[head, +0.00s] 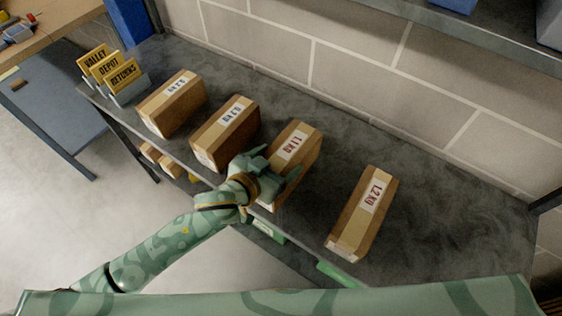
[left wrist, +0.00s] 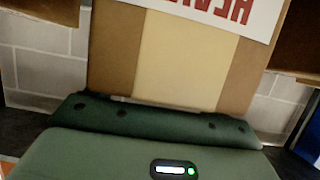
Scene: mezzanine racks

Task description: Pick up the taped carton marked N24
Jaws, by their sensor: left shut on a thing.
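Several brown taped cartons stand in a row on a dark shelf; I cannot read N24 on any of them. My left gripper (head: 279,164) is shut on the third carton from the left (head: 307,155), whose label seems to read 1.1 KG. Its fingers are at the near end of that carton, which appears still on or very close to the shelf. In the left wrist view a carton (left wrist: 180,60) with a pale tape strip fills the middle, with part of a red-lettered label upside down. My right gripper is out of view.
The dark shelf (head: 430,215) has free room at the right and behind the row. Other cartons stand left (head: 172,103), mid-left (head: 225,133) and right (head: 362,214). Yellow signs (head: 108,70) stand at the far left. A block wall (head: 360,70) is behind.

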